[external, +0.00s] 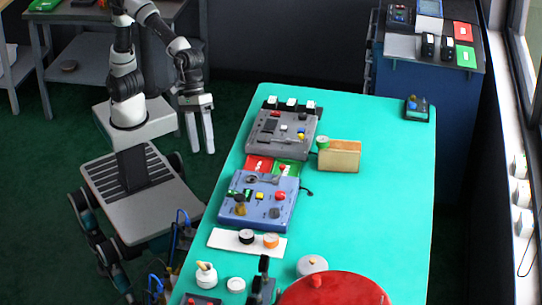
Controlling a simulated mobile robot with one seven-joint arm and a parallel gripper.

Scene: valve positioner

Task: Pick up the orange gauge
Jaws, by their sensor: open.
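An orange gauge (271,241), small and round, sits on a white strip (222,240) on the teal table. A black round gauge (246,237) is just left of it on the same strip. My gripper (201,133) hangs fingers-down beyond the table's left edge. It is open and empty, well apart from the orange gauge and up and to the left of it in the picture.
The blue control box (257,216) stands just behind the strip, with a grey box (282,135) farther back. A red round object (335,290), a white lid (311,265) and a white bottle (206,274) are near the front.

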